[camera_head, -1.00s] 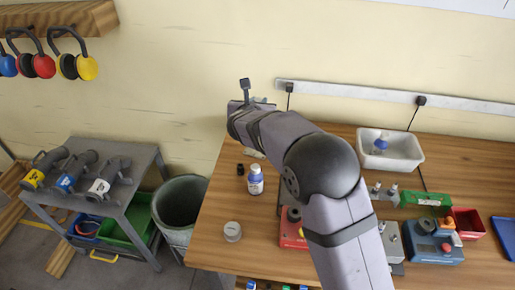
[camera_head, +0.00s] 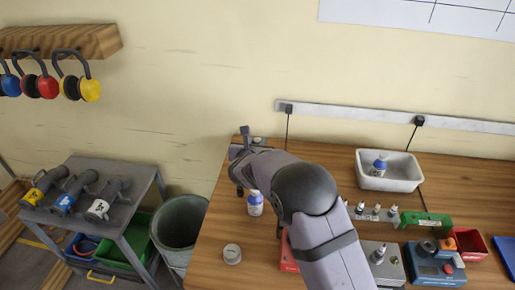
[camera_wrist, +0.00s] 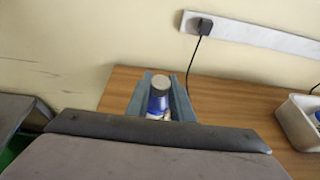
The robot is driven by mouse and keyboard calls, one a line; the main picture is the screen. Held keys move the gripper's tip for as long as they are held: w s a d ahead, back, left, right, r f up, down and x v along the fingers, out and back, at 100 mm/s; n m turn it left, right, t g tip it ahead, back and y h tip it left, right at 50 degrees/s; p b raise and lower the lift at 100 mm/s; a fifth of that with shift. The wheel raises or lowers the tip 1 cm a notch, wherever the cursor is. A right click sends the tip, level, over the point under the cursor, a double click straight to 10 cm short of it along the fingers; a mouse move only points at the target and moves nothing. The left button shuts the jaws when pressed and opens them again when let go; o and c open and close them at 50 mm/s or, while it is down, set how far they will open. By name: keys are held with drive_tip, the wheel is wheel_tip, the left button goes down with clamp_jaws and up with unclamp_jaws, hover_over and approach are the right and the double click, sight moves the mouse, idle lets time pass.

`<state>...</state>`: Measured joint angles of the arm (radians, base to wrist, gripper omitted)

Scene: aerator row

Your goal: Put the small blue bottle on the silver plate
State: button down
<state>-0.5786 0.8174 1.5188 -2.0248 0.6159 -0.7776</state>
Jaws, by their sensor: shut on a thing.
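My gripper (camera_wrist: 159,100) is shut on a blue bottle (camera_wrist: 158,104) with a grey cap and a white label, held upright between the two fingers in the wrist view. In the head view, my gripper (camera_head: 243,158) is over the table's far left part, and my arm hides most of the held bottle. Another blue bottle (camera_head: 255,207) with a white label stands on the table, nearer than my gripper. A third blue bottle (camera_head: 380,167) stands in the white basin. I cannot make out a silver plate for certain; a small round grey object (camera_head: 232,254) lies at the front left.
The white basin (camera_head: 413,183) stands at the back right of the wooden table (camera_head: 460,170). Green, red and blue items (camera_head: 437,262) crowd the right front. A grey bin (camera_head: 178,232) and a cart (camera_head: 140,190) stand left of the table.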

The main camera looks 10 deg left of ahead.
drive_tip(key=shift+f, duration=1.35)
drive_tip(key=shift+f, duration=0.2)
drive_tip(key=c, duration=1.6)
unclamp_jaws()
drive_tip(key=shift+o, duration=0.2)
drive_tip(key=shift+r, duration=0.1)
drive_tip(key=shift+r, duration=0.15)
drive_tip(key=b+v, duration=0.3)
drive_tip(key=v, duration=0.9)
